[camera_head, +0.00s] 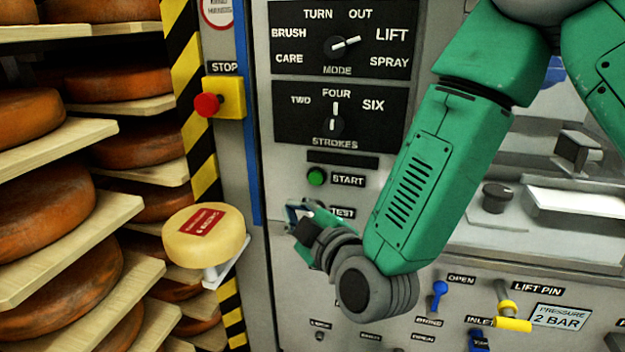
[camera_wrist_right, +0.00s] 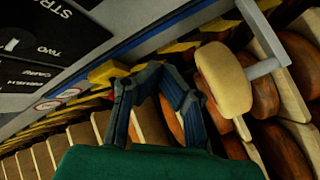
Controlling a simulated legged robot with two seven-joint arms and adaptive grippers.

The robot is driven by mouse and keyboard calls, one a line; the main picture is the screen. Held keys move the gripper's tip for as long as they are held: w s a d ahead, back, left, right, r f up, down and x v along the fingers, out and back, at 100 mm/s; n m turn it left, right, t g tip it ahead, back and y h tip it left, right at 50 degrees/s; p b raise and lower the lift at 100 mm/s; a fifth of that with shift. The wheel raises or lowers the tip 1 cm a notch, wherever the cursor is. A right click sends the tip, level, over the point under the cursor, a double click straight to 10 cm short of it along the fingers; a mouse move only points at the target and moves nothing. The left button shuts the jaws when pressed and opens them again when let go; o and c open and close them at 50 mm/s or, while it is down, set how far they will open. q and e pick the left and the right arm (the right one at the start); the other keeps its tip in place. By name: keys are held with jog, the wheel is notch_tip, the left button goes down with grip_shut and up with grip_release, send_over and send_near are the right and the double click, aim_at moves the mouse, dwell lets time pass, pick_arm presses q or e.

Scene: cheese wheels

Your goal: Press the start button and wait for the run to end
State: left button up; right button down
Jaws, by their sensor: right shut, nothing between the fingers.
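The green start button (camera_head: 316,177) sits on the grey panel, left of its START label, under a dark blank strip (camera_head: 342,160). It is in plain sight in the head view. My right gripper (camera_head: 293,212) is just below and left of the button, apart from it in the picture, and level with the TEST label. The gripper is shut and empty. In the right wrist view its blue-grey fingers (camera_wrist_right: 160,75) point toward the striped post and the shelves; the start button does not show there. My left gripper is not in view.
The mode knob (camera_head: 338,46) points to LIFT and the strokes knob (camera_head: 336,123) to FOUR. A red stop button (camera_head: 207,105) on a yellow box is at the left. A pale cheese wheel (camera_head: 204,236) sits on a bracket left of the gripper, near shelves of orange wheels.

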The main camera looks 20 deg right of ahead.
aim_at(314, 185)
jog(key=shift+w+d+f, duration=0.1)
jog(key=shift+w+d, duration=1.4)
jog(key=shift+w, duration=0.2)
jog(key=shift+w+d, duration=1.5)
jog(key=shift+w, duration=0.2)
jog(key=shift+w+d, duration=0.15)
jog(key=shift+w, duration=0.1)
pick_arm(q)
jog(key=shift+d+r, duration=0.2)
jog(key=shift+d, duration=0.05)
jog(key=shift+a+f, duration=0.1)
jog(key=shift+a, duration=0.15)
pick_arm(e)
jog(key=shift+a, duration=0.3)
